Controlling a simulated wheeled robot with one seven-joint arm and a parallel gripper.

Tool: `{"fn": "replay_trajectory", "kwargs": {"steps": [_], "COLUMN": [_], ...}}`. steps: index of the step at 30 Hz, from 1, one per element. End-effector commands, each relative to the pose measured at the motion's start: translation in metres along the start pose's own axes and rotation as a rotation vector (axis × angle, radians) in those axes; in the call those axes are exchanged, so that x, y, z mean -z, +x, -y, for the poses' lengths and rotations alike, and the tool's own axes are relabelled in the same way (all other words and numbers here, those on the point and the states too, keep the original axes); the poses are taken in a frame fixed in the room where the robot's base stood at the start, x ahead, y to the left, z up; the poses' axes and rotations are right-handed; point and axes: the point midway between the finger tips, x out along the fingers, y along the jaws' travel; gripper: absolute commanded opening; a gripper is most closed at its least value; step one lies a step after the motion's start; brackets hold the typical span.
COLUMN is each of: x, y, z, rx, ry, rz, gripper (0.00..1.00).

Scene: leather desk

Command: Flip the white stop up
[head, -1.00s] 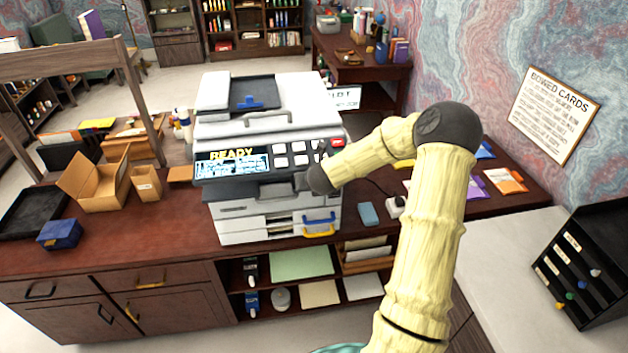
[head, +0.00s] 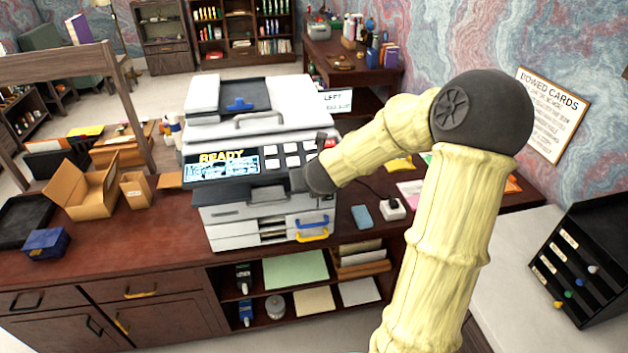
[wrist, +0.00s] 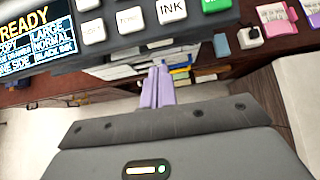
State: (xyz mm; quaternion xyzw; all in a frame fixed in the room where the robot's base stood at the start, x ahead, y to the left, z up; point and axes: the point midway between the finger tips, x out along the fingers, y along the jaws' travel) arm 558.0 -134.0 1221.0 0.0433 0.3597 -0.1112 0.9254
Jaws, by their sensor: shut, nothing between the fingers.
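The printer (head: 250,125) stands on the dark wooden counter, with a lit READY screen (head: 221,165) and white buttons on its front panel. I cannot make out a white stop for certain in either view. My gripper's lavender fingers (wrist: 157,85) are together and empty in the wrist view, just below the button panel (wrist: 140,28) and in front of the printer's lower front. In the head view my dark wrist covers part of the printer's front below the panel, and the fingers cannot be made out there.
The printer's lower front has a blue handle (head: 309,222) and a yellow handle (head: 312,237). A blue-grey block (head: 362,216) and a white socket box (head: 392,208) lie to the right. Open cardboard box (head: 85,190) stands left. Paper shelves are below.

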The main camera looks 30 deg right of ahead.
Motion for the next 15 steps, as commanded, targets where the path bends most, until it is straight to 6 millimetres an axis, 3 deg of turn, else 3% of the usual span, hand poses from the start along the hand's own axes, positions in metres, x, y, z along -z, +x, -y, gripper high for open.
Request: {"fn": "replay_trajectory", "kwargs": {"steps": [15], "x": [0.0], "y": [-0.054], "z": [0.001], "rx": [0.002], "ry": [-0.001], "rz": [0.002], "gripper": [0.0]}}
